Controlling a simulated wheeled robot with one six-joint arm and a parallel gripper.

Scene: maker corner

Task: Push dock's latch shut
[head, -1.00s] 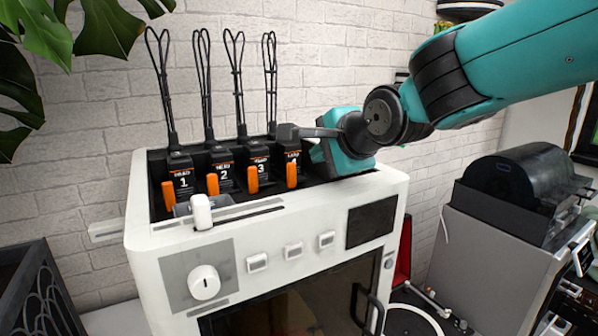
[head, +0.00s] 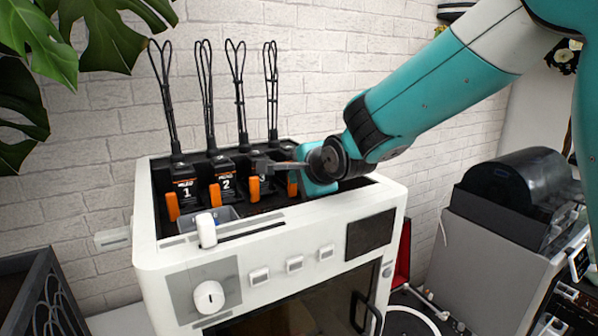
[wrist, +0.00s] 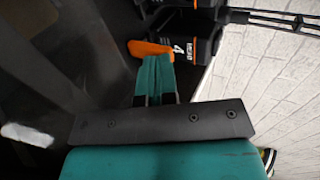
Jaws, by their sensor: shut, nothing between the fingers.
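The dock (head: 284,213) is a black bay in the top of a white machine. It holds a row of numbered black heads, each with an orange lever. Head 4's orange lever (head: 292,184) is partly hidden by my arm. In the wrist view, the orange lever (wrist: 150,48) lies just beyond my fingertips; I cannot tell whether they touch. A white lever (head: 207,231) stands in a slot along the dock's front edge. I cannot tell which part is the named latch. My gripper (wrist: 154,62) is shut and empty.
Several black cable loops (head: 237,95) rise from the heads near the brick wall. A small grey tray (head: 222,213) sits behind the white lever. Leaves hang at upper left. A grey machine with a dark cover (head: 520,190) stands at right.

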